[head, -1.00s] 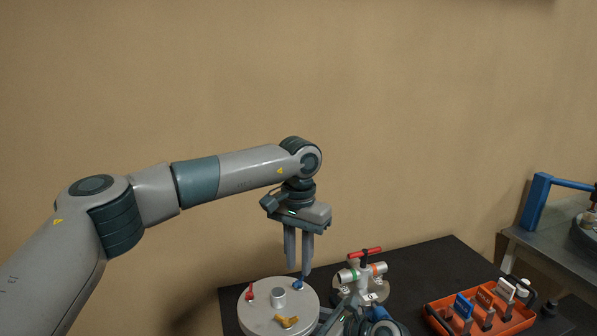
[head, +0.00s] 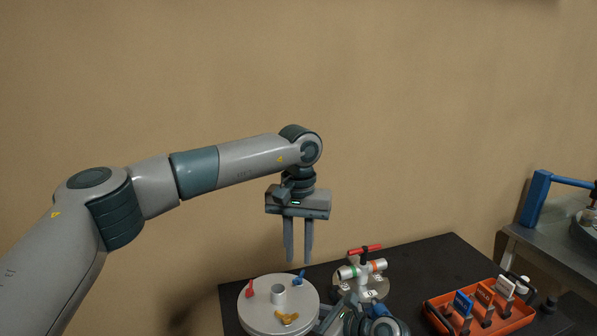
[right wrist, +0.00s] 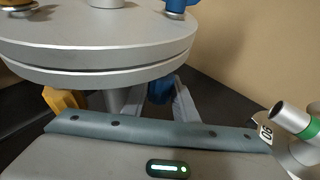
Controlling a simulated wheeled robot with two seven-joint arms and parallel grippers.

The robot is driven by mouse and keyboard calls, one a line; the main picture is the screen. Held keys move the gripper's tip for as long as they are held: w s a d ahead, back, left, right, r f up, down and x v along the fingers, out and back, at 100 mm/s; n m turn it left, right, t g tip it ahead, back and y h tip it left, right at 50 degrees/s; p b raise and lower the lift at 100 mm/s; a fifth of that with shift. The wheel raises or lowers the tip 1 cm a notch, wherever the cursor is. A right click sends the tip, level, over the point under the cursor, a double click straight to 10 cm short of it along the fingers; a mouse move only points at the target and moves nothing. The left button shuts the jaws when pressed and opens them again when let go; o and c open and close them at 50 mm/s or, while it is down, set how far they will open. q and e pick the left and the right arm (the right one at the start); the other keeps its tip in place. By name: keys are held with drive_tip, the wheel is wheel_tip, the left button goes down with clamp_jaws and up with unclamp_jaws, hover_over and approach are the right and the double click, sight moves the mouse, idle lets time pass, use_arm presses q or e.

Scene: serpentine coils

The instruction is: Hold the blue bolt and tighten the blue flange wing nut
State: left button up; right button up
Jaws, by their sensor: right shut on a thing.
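The blue flange wing nut (head: 299,278) sits on the right rear of a round silver plate (head: 252,316); it also shows at the top of the right wrist view (right wrist: 178,6). My left gripper (head: 298,260) points down just above it, fingers apart, with nothing between them. In the right wrist view, the blue bolt (right wrist: 161,90) hangs below the plate's underside. My right gripper (right wrist: 155,104) is shut on it from below the plate; the grip is partly hidden by the gripper body. In the head view its fingers are hidden.
A red wing nut (head: 249,290) and a yellow wing nut (head: 288,318) stand on the same plate; a yellow bolt (right wrist: 62,99) is beneath. A pipe fitting with a red handle (head: 364,249) stands right. An orange tray (head: 492,326) is farther right on the black table.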

use_arm(q)
drive_tip(key=shift+n, duration=0.7)
drive_tip(key=n, duration=0.2)
drive_tip(key=shift+n, duration=1.6)
drive_tip(key=shift+n, duration=0.7)
drive_tip(key=n, duration=0.3)
drive_tip(key=shift+n, duration=0.4)
